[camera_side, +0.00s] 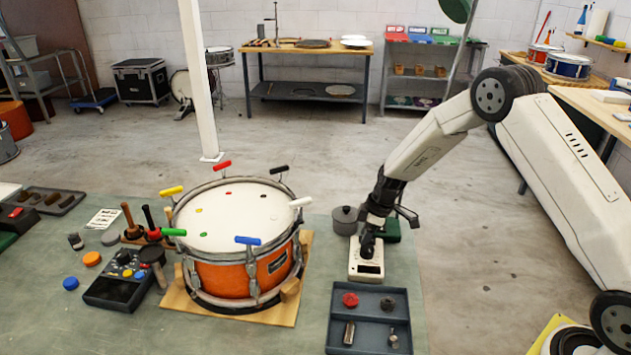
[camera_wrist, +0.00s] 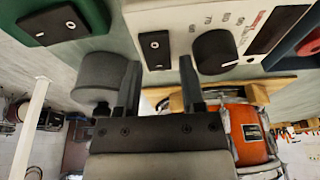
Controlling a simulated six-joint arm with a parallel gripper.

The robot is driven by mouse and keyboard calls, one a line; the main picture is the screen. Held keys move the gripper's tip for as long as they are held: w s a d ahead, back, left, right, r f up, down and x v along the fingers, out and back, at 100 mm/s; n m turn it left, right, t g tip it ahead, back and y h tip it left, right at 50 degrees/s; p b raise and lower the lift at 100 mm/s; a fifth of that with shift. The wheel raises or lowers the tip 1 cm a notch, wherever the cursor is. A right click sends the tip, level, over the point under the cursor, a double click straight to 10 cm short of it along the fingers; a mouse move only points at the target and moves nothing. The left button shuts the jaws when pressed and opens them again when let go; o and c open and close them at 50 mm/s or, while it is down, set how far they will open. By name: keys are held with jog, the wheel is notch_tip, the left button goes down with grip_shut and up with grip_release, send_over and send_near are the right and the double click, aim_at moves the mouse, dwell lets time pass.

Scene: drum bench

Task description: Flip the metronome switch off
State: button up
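The metronome (camera_side: 366,271) is a cream box on the green mat, just right of the drum, partly covered by my gripper in the side view. In the wrist view its cream face (camera_wrist: 185,18) shows a black rocker switch (camera_wrist: 155,50), a round black knob (camera_wrist: 214,52) with printed numbers, and a dark display window. My gripper (camera_wrist: 161,62) is open. Its two dark fingers are apart, with the switch in line with the gap between them. Nothing is held. I cannot tell whether a fingertip touches the metronome. In the side view my gripper (camera_side: 369,246) points down over its far part.
A green box (camera_wrist: 90,15) with its own black switch stands beside the metronome. A dark grey round pot (camera_side: 345,220) is close by. A blue-grey tray (camera_side: 369,328) with small parts lies in front. The orange drum (camera_side: 225,275) with coloured-handled keys stands to the left.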

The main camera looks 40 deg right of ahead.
aim_at(373, 241)
jog(key=shift+d+r, duration=0.1)
jog(key=shift+v, duration=3.85)
jog(key=shift+s, duration=0.15)
jog(key=s+a+r+m, duration=0.2)
jog(key=s+a+m, duration=0.1)
jog(key=s, duration=0.4)
jog(key=s+a+r+m+h, duration=0.1)
jog(key=s+a+m, duration=0.1)
jog(key=s, duration=0.5)
jog(key=s+a+r+m+h, duration=0.1)
jog(key=s+a+r+m, duration=0.1)
jog(key=s, duration=0.5)
jog(key=shift+a+r+m+t, duration=0.35)
jog(key=shift+a+m, duration=0.45)
jog(key=shift+m, duration=0.2)
jog(key=shift+s, duration=0.1)
